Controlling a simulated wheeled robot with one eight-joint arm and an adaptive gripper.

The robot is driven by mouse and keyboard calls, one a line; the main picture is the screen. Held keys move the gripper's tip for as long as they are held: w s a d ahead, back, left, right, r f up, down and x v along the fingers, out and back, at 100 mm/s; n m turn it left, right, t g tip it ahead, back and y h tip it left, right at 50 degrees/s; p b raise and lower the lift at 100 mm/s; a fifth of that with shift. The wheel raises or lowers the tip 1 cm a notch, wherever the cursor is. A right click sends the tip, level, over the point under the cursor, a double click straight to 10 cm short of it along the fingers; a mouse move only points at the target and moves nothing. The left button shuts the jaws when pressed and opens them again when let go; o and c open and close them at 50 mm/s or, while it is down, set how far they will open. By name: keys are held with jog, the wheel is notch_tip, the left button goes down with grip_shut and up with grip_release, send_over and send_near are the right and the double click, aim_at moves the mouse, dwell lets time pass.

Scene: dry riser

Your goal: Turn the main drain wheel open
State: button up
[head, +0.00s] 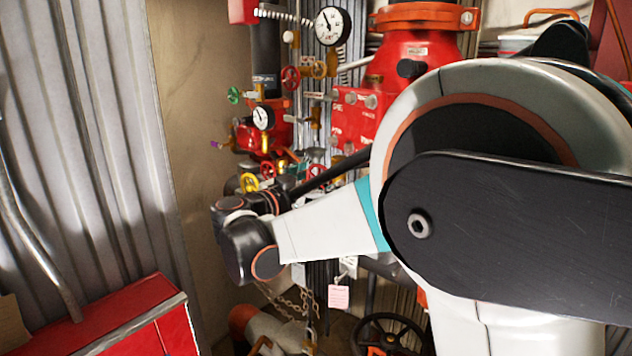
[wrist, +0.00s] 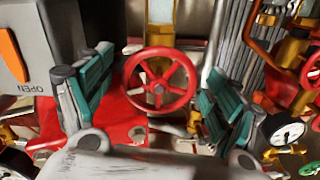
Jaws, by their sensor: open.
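A red spoked handwheel (wrist: 160,82) is in the middle of the wrist view, its face turned toward the camera. My gripper (wrist: 158,68) is open, with one teal-padded finger on each side of the wheel. Gaps show between both pads and the rim, and I cannot tell whether the fingertips reach its depth. No label naming this wheel is readable. In the head view my wrist is low left of centre, in front of the red and yellow valve wheels, and my fingers are not clearly visible there.
A grey box with an orange lever marked OPEN (wrist: 12,58) is at the wrist view's left. A gauge (wrist: 284,132) and orange pipes are close on the right. The head view shows a green wheel (head: 234,95), black wheel (head: 384,338), hanging tag (head: 339,297) and red cabinet (head: 130,322).

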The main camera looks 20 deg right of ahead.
jog(key=c, duration=1.1)
jog(key=shift+o, duration=0.2)
